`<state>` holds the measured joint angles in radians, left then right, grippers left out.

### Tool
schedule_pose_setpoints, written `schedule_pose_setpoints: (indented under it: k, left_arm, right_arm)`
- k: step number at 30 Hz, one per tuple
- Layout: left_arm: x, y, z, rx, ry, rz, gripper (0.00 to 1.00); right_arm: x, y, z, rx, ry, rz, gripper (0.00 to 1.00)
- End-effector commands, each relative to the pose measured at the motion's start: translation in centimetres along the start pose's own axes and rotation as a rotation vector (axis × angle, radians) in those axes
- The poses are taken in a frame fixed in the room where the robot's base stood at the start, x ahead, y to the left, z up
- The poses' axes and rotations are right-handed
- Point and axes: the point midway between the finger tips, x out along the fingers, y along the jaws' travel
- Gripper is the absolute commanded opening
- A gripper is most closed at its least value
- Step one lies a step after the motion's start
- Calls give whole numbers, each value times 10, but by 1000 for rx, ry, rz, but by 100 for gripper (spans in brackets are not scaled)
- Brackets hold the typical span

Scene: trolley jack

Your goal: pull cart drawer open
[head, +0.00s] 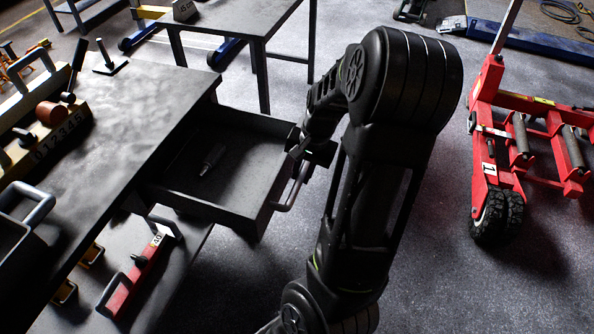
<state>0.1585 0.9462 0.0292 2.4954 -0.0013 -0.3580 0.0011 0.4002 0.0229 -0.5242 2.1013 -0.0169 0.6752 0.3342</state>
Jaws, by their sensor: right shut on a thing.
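The cart drawer (247,219) is a dark grey box standing well out from under the dark cart top (130,120), toward the right. A small grey tool (212,158) lies inside it. My right gripper (303,164) is at the drawer's outer front, shut on the drawer's bar handle (292,194). The fingertips are partly hidden by the gripper body and the dark shading. My right arm reaches down over the floor just right of the drawer. My left gripper does not show.
The cart top carries a numbered block (62,133) and a dark container with a grey handle (27,212). A red tool (138,273) lies on the lower shelf. A red trolley jack (490,170) stands on the floor at right. A second table (240,22) stands behind.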

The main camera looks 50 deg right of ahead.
Motion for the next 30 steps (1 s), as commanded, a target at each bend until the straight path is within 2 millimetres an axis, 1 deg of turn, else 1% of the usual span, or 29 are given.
schedule_pose_setpoints:
  k: [5,6,9,16,20,23,30]
  left_arm:
    - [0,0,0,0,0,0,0]
    - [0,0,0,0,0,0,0]
    - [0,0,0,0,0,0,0]
    - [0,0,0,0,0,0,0]
    - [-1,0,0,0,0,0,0]
    - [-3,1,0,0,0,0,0]
    - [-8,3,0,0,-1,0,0]
  right_arm:
    - [0,0,0,0,0,1,0]
    - [0,0,0,0,0,1,20]
    - [0,0,0,0,0,1,27]
    - [0,0,0,0,0,0,27]
    - [-6,-1,-1,0,2,-1,27]
    - [-17,-1,-1,0,2,-3,27]
    - [-57,-1,-1,0,4,-3,27]
